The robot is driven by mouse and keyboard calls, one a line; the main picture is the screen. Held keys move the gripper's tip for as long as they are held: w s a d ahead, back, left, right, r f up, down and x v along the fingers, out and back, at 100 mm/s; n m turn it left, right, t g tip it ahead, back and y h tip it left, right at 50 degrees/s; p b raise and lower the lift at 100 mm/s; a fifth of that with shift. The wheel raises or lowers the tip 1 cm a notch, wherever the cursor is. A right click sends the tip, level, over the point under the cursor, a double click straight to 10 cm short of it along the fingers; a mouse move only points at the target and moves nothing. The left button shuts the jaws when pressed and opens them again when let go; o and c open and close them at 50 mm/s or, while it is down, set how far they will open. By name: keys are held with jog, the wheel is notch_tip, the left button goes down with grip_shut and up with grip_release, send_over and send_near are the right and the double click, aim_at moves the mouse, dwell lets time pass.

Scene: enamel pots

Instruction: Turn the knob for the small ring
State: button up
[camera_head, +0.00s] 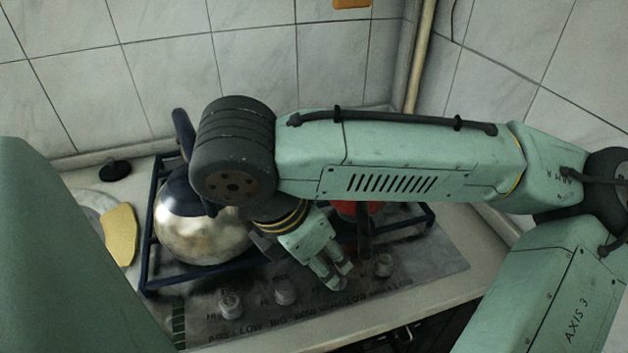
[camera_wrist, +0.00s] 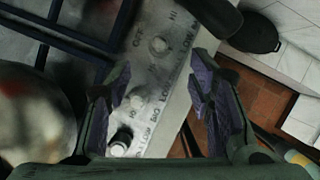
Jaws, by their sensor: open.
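The stove's control panel (camera_head: 255,318) carries a row of pale round knobs along its front. In the head view I see a left knob (camera_head: 230,303), a middle knob (camera_head: 285,290) and a right knob (camera_head: 384,266). My gripper (camera_head: 338,276) is open above the panel, between the middle and right knobs in the picture, and hides part of it. In the wrist view several knobs show, including an upper knob (camera_wrist: 158,45) and a lower knob (camera_wrist: 122,138). Another knob (camera_wrist: 138,100) shows between the spread fingers, nearer the left one. The blurred lettering does not show which knob serves the small ring.
A shiny pot (camera_head: 195,232) with a dark blue upper part stands on the dark blue rack (camera_head: 148,235) at left. A red pot (camera_head: 345,208) is mostly behind my arm, its dark handle (camera_head: 364,238) near my gripper. A yellow cloth (camera_head: 120,235) lies left of the rack.

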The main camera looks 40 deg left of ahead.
jog(key=v, duration=0.2)
jog(key=shift+s+r, duration=0.1)
jog(key=shift+r, duration=0.25)
dwell(0.4)
